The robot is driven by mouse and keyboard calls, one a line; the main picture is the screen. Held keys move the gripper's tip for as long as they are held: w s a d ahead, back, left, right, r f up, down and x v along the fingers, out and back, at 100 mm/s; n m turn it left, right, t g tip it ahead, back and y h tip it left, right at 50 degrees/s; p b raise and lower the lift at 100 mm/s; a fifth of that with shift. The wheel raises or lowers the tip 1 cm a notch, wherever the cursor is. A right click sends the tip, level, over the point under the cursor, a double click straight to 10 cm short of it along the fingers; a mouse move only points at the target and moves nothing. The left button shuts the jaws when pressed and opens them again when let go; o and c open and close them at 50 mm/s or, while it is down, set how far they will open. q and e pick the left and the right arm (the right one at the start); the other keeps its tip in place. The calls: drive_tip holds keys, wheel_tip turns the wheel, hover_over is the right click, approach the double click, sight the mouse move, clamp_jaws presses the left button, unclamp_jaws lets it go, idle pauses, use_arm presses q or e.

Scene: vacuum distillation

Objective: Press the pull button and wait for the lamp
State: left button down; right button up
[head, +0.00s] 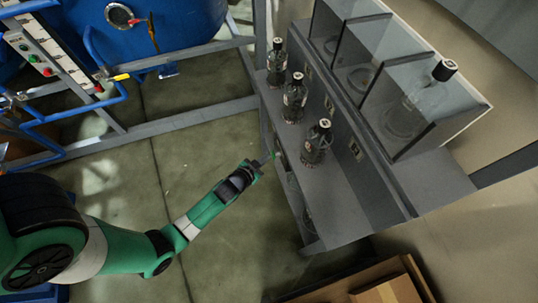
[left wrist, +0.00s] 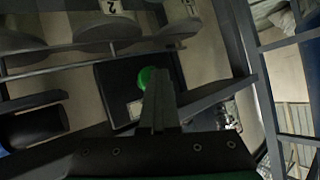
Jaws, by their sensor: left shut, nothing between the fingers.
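A round green button (left wrist: 148,76) sits on a dark panel (left wrist: 110,82) in the left wrist view. My left gripper (left wrist: 158,100) is shut and empty, its fingertips at the button and covering part of it. I cannot tell whether they touch or press it. In the head view my left gripper (head: 268,158) reaches the left side of the grey shelf unit (head: 345,205), where the button is mostly hidden. I cannot make out which part is the lamp, or whether it is lit. My right gripper is not in view.
Several dark-capped bottles (head: 294,98) stand on the shelf just beyond my gripper. Glass-fronted compartments (head: 350,75) rise behind them. A blue tank (head: 150,20) in a metal frame and a button panel (head: 40,60) are at upper left. A cardboard box (head: 375,285) lies at lower right. Floor between is clear.

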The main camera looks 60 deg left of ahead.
use_arm(q)
drive_tip(key=shift+w+r, duration=0.1)
drive_tip(key=s, duration=0.2)
drive_tip(key=s+b, duration=0.1)
drive_tip(key=s, duration=0.1)
drive_tip(key=s+b, duration=0.1)
drive_tip(key=s, duration=0.1)
drive_tip(key=shift+a, duration=0.4)
idle(0.6)
